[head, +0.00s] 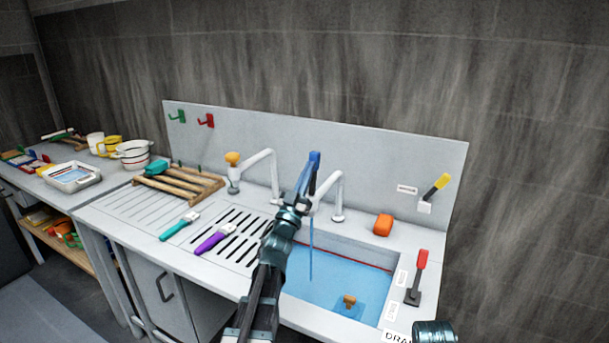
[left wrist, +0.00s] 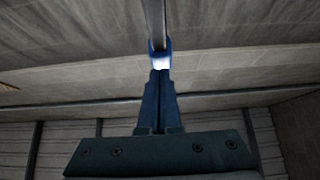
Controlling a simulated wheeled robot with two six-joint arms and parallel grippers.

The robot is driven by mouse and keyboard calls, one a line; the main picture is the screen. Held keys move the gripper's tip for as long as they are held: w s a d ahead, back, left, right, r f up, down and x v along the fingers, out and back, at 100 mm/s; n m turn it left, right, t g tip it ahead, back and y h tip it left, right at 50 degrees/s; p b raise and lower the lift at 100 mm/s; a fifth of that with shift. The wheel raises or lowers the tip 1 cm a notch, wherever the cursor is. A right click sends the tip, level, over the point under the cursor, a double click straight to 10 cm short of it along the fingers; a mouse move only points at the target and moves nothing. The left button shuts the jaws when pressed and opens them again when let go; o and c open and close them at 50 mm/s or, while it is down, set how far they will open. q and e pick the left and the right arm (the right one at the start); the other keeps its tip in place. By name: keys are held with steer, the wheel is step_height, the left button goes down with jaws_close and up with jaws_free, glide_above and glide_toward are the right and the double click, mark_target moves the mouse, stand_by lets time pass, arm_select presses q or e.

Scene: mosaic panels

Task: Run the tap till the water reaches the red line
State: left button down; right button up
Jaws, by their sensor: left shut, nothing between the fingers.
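The blue water (head: 335,270) lies close to the red line (head: 365,259) on the far sink wall; I cannot tell the exact gap. My left gripper (head: 304,188) is shut and empty at the tap outlet, overlapping it in the picture. In the left wrist view, its closed fingertips (left wrist: 160,74) are just below a blue piece with a bright patch (left wrist: 160,58); contact is unclear. My right gripper is out of view.
A brown plug-like piece (head: 349,300) is in the sink. A red lever (head: 421,262) stands at the sink's right rim, a yellow lever (head: 440,184) behind. An orange block (head: 383,224) lies on the back rim. Another tap (head: 262,157), brushes (head: 213,239) and a wooden rack (head: 180,184) are left.

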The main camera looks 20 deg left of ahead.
arm_select(q)
steer(key=w+r+g+p, duration=0.1)
steer(key=p, duration=0.2)
steer(key=shift+w, duration=0.15)
steer(key=shift+w+f+g, duration=0.2)
steer(key=shift+w+g, duration=0.1)
steer(key=shift+w, duration=0.95)
steer(key=shift+s, duration=0.1)
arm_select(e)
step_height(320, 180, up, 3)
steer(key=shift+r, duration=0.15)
arm_select(q)
steer(key=shift+d+r, duration=0.1)
